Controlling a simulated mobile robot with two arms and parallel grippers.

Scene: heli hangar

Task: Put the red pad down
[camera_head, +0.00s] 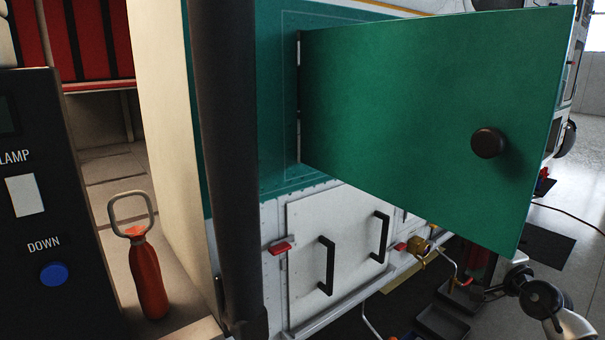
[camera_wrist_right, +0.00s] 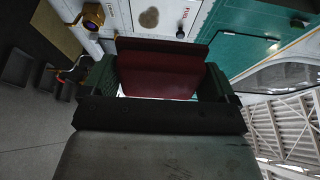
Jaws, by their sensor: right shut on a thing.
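The red pad (camera_wrist_right: 160,78) is a dark red block between the two fingers of my right gripper (camera_wrist_right: 158,88) in the right wrist view. The gripper is shut on it, one finger at each side. In the head view, a dark red patch that looks like the pad (camera_head: 481,262) shows below the open green door, beside my right arm's wrist at the lower right. The door hides most of that area, and the fingertips are not clear there. The pad appears held up near the white and green helicopter side. My left gripper is not in view.
The green door (camera_head: 420,120) with a black knob (camera_head: 488,143) stands open across the head view. A brass fitting (camera_head: 418,248) sticks out below it. Dark trays (camera_head: 442,322) lie on the floor. A panel with a blue DOWN button (camera_head: 54,273) and a red bottle (camera_head: 148,280) are at left.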

